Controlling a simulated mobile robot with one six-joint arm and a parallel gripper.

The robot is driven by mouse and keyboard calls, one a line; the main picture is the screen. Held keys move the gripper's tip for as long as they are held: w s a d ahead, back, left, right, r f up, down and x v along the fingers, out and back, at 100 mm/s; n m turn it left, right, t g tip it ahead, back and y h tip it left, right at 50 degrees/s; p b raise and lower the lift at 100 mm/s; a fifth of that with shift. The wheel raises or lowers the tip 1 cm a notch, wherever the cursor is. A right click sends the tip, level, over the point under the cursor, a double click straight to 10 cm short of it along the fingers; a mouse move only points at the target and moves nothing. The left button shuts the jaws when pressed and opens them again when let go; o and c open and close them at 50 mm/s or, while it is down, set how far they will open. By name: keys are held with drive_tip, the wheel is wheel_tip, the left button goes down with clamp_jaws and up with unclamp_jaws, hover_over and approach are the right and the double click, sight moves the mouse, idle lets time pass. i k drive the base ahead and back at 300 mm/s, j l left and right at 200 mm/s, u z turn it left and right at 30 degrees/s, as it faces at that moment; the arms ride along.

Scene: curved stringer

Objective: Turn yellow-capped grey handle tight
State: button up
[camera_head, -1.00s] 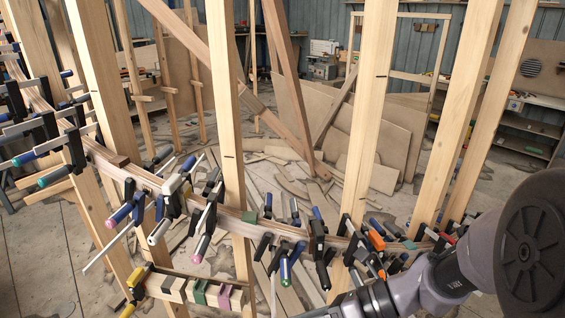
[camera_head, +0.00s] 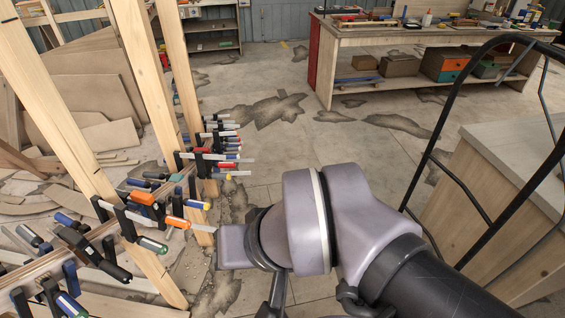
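Many bar clamps sit along a curved wooden stringer (camera_head: 92,243) at the left. Small yellow ends show on a blue clamp handle (camera_head: 196,204) and at a clamp in the far cluster (camera_head: 228,176). I cannot make out a grey handle with a yellow cap for certain. My purple-grey arm crosses the lower middle, its wrist close to the right of the nearer clamps. My gripper's fingertips do not show; the dark part under my arm is cut off by the lower edge.
Upright wooden posts (camera_head: 148,75) stand along the stringer. Orange-handled clamps (camera_head: 142,197) stick out towards my arm. A workbench (camera_head: 420,38) stands at the back right, and a pale-topped cabinet (camera_head: 520,150) with black tubing stands at right. The floor between is open.

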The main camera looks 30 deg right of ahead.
sight(213, 175)
drive_tip(key=z, duration=0.35)
drive_tip(key=i+l+u, duration=0.45)
drive_tip(key=i+l, duration=0.15)
drive_tip(key=i+l+u, duration=0.4)
drive_tip(key=i+l, duration=0.3)
drive_tip(key=l, duration=0.15)
